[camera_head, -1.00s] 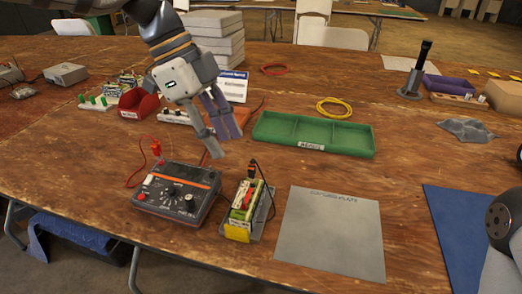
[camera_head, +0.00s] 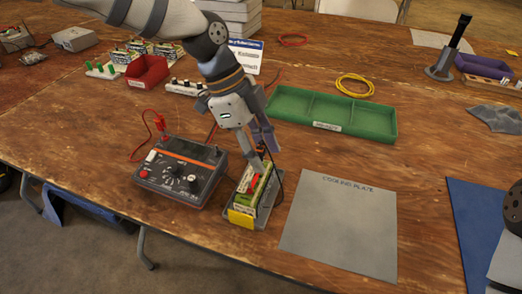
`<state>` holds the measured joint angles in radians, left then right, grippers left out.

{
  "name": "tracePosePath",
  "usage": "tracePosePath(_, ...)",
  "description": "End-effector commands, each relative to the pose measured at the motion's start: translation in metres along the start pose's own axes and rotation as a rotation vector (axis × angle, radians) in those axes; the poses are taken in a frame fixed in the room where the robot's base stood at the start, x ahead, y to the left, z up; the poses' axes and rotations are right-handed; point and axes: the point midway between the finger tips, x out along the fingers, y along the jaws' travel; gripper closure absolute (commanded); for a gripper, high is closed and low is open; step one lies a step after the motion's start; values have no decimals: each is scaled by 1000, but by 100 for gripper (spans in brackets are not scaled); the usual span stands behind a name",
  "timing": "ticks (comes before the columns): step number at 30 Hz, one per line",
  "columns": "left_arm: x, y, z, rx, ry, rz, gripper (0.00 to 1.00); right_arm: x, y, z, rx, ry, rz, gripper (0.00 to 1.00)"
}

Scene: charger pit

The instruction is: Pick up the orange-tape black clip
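My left gripper (camera_head: 266,156) is at the far end of the battery block, pointing down. Its two fingers look spread, one pale and one darker. The battery block (camera_head: 251,190) is green and yellow with a red clip on top, and sits in a grey holder (camera_head: 264,215) near the table's front. The black clip is hidden behind the fingers; its black cable (camera_head: 279,188) curves down the block's right side. I cannot see whether the fingers touch the clip. My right gripper is out of view; only part of that arm shows at the right edge.
A charger box (camera_head: 180,172) with a red lead stands just left of the block. A grey cooling plate (camera_head: 340,230) lies to its right. A green divided tray (camera_head: 330,113) is behind, with a yellow cable loop (camera_head: 355,85) beyond. A blue mat (camera_head: 478,225) lies at right.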

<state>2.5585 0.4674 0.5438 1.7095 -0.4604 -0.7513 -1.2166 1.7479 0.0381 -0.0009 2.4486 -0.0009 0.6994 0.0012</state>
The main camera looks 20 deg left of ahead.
Motion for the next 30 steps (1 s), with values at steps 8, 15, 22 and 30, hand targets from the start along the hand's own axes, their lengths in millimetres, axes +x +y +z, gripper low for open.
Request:
tracePosePath(8, -1, 0, 0, 1, 0, -2, 91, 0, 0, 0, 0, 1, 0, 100)
tracePosePath(15, -1, 0, 0, 1, 0, -2, 100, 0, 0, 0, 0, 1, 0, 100)
tracePosePath(22, -6, -1, -2, 1, 1, -3, 100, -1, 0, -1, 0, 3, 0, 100)
tracePosePath(30, -67, -2, -28, 5, 1, -13, 100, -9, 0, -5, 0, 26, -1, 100)
